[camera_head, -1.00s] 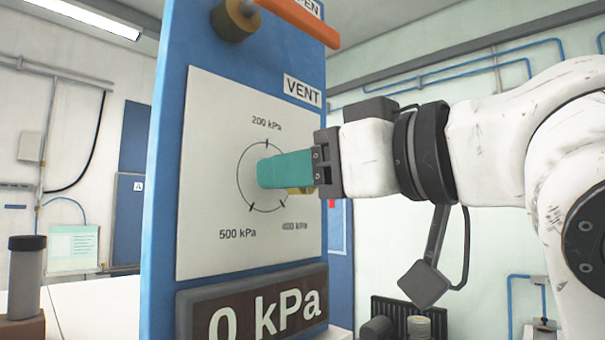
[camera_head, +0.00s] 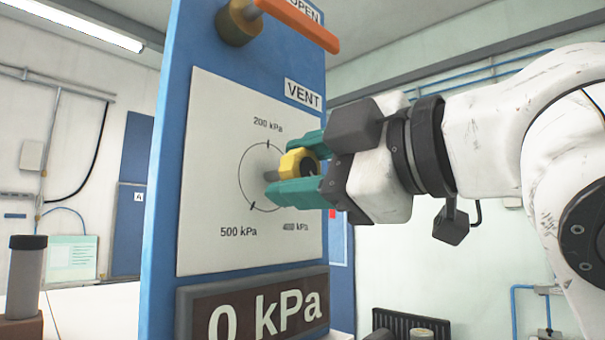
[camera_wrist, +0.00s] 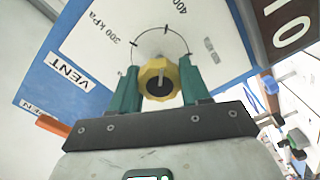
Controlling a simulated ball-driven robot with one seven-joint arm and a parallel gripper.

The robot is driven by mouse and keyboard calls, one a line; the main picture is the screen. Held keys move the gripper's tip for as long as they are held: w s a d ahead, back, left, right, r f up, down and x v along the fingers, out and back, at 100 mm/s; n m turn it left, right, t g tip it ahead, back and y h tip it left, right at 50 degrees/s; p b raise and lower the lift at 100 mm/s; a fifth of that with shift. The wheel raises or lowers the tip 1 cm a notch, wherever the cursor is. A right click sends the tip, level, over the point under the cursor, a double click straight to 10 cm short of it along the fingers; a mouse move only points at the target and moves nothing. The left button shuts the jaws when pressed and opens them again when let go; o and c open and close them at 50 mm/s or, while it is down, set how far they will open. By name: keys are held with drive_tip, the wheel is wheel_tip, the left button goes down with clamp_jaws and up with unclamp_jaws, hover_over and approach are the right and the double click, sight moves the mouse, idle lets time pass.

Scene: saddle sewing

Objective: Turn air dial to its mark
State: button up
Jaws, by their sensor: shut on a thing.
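The yellow air dial (camera_head: 297,162) stands out from a white scale plate (camera_head: 218,200) on a blue panel. Its markings read 200 kPa, 400 kPa and 500 kPa in the head view, and 300 kPa shows in the wrist view. My gripper (camera_head: 292,176) is shut on the dial, with its green fingers on either side. The wrist view shows the dial (camera_wrist: 158,80) between both fingers of my gripper (camera_wrist: 159,90). The display (camera_head: 262,312) below reads 0 kPa. The dial's pointer direction is hard to tell.
An orange lever (camera_head: 296,24) sits above the dial, by the OPEN and VENT labels. A dark-capped cylinder (camera_head: 27,275) stands at the lower left. A dark radiator (camera_head: 410,326) is low behind the arm.

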drive_tip(key=n, duration=0.4)
drive_tip(key=shift+n, duration=0.3)
drive_tip(key=n, duration=0.5)
drive_tip(key=shift+s+f+b, duration=0.1)
drive_tip(key=shift+f+b, duration=0.05)
drive_tip(key=shift+b, duration=0.2)
drive_tip(key=n, duration=0.5)
drive_tip(key=shift+f, duration=0.1)
drive_tip(key=shift+a+f+n+p, duration=0.1)
drive_tip(key=shift+n+p, duration=0.1)
drive_tip(key=shift+n, duration=0.75)
drive_tip(key=shift+f+n+p, duration=0.1)
drive_tip(key=shift+n+p, duration=0.05)
drive_tip(key=shift+n, duration=0.8)
drive_tip(key=o, duration=1)
drive_tip(key=shift+r, duration=0.2)
drive_tip(key=shift+o, duration=0.2)
drive_tip(key=b+v, duration=0.2)
drive_tip(key=v, duration=0.9)
